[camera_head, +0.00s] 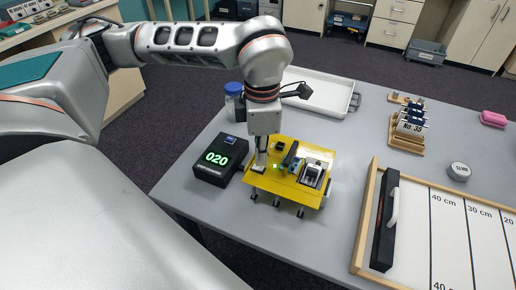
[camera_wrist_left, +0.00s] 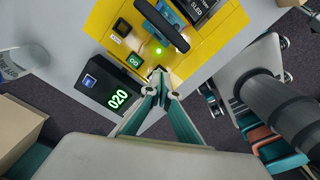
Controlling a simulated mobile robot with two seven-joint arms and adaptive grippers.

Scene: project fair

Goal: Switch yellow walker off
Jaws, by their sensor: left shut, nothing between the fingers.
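The yellow walker (camera_head: 287,186) stands on the grey table on several short dark legs. Its yellow top plate also shows in the left wrist view (camera_wrist_left: 205,45). A small green light (camera_wrist_left: 158,50) glows on the plate. Near it are a small dark square part with pale green marks (camera_wrist_left: 134,60) and a black button-like part (camera_wrist_left: 121,28). My left gripper (camera_head: 259,167) points down at the walker's left edge, fingers together and empty. In the left wrist view its fingertips (camera_wrist_left: 158,72) are close to the marked part; I cannot tell whether they touch. My right gripper is not in view.
A black timer box (camera_head: 219,158) showing 020 stands just left of the walker. A blue-lidded jar (camera_head: 233,101) and a white tray (camera_head: 318,92) are behind. A wood-framed measuring board (camera_head: 367,217) lies to the right. Bare table (camera_head: 350,130) lies between.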

